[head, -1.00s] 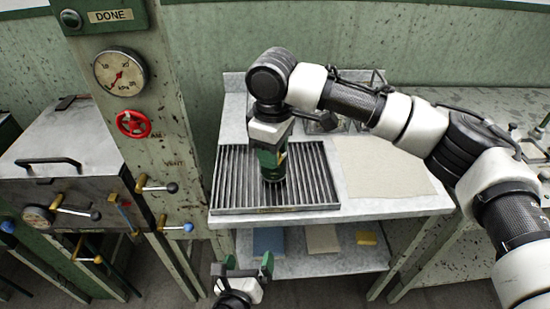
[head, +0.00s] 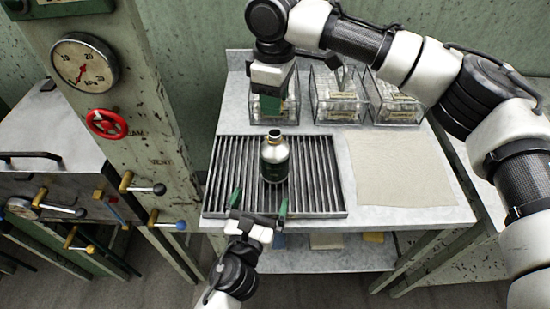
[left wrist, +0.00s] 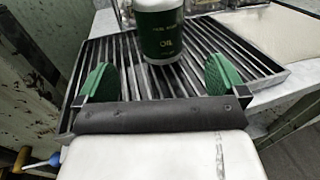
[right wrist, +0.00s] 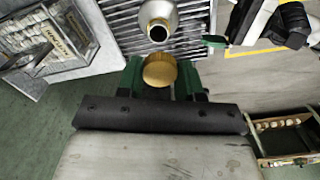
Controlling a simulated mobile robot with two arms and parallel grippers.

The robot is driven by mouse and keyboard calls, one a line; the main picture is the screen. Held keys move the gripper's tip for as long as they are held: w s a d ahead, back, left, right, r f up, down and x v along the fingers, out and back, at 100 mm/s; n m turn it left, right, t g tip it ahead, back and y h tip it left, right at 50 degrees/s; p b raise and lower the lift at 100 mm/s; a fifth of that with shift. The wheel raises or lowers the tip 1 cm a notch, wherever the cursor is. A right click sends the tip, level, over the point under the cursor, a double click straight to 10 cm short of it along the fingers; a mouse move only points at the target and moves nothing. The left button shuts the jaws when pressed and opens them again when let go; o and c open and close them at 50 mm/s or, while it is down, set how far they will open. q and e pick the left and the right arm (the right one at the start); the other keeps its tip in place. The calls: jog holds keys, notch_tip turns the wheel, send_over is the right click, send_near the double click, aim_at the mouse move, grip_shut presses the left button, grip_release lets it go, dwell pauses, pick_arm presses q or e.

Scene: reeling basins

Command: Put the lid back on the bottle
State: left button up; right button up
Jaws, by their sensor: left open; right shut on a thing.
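The bottle (head: 275,158) is silver with a green label and stands upright on the slatted rack, its dark mouth open. In the left wrist view the bottle (left wrist: 158,35) shows "OIL" on its label. The gold lid (right wrist: 160,70) is between the fingers of my right gripper (right wrist: 161,80), off the bottle; the bottle (right wrist: 158,22) shows just beyond it. In the head view my right gripper (head: 274,112) is above and behind the bottle, and the lid is hidden there. My left gripper (head: 259,203) is open and empty in front of the bottle, its fingers (left wrist: 160,80) spread wide.
The slatted rack (head: 325,195) sits on a pale table beside a beige cloth (head: 400,170). Several clear boxes (head: 338,95) stand along the back. A post with a gauge (head: 84,62), red handwheel (head: 107,123) and levers rises to the left.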

pick_arm(q)
jog(key=shift+w+d, duration=0.15)
jog(key=shift+w, duration=0.3)
jog(key=x, duration=1.1)
jog(key=shift+w, duration=0.15)
pick_arm(e)
jog(key=shift+w, duration=0.1)
pick_arm(q)
jog(key=c, duration=1.3)
pick_arm(e)
send_near(274, 151)
jog(key=shift+w+d+f, duration=0.1)
jog(key=shift+w+f, duration=0.85)
jog(key=shift+w, duration=0.05)
jog(key=shift+f, duration=0.9)
jog(key=shift+f, duration=0.55)
